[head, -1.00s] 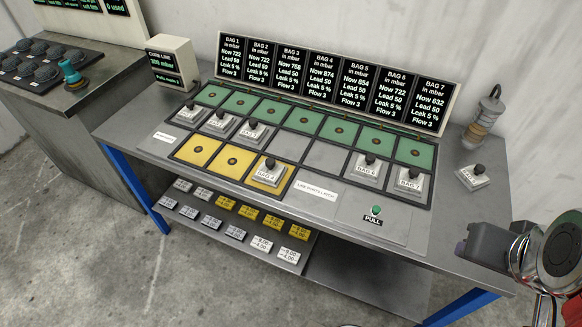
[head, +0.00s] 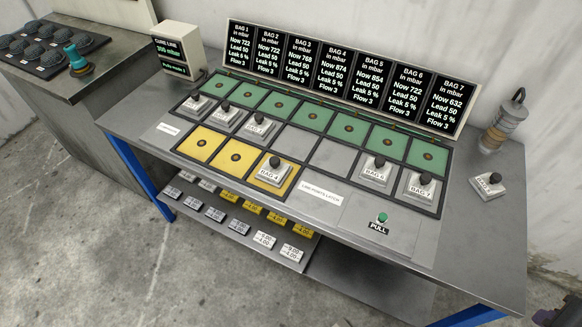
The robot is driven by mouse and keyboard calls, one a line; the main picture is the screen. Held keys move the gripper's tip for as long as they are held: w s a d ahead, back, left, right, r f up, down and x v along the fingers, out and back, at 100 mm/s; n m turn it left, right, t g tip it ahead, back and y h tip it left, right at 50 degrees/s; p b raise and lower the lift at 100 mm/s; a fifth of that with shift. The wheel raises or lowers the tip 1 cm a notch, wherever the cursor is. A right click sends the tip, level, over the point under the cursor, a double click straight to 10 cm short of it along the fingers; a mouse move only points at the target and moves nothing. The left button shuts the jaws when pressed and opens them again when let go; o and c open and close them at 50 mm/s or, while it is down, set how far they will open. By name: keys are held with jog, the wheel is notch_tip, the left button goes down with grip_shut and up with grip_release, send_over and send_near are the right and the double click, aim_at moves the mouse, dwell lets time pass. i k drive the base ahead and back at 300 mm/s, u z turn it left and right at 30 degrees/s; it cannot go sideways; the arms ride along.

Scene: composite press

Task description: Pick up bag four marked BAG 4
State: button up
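The BAG 4 block (head: 267,176) is a light square piece with a dark round knob on top. It sits upright on the rightmost yellow square (head: 292,183) in the front row of the bench panel, with its label facing me. Only a small dark edge of my arm's end, which seems to be my gripper (head: 556,315), shows at the bottom right corner. It is far from the block, beyond the bench's right end. Its fingers cannot be made out.
Similar knobbed blocks stand left, at the BAG 6 block (head: 376,173) and BAG 7 block (head: 420,187), and on the bare right end (head: 488,185). A green PULL knob (head: 382,217) is at the front. The display board (head: 340,75) stands behind. A lower shelf (head: 290,252) holds small plates.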

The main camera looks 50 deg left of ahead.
aim_at(274, 172)
jog(key=z, duration=0.1)
jog(key=k, duration=1.45)
jog(key=u, duration=2)
jog(key=i, duration=0.7)
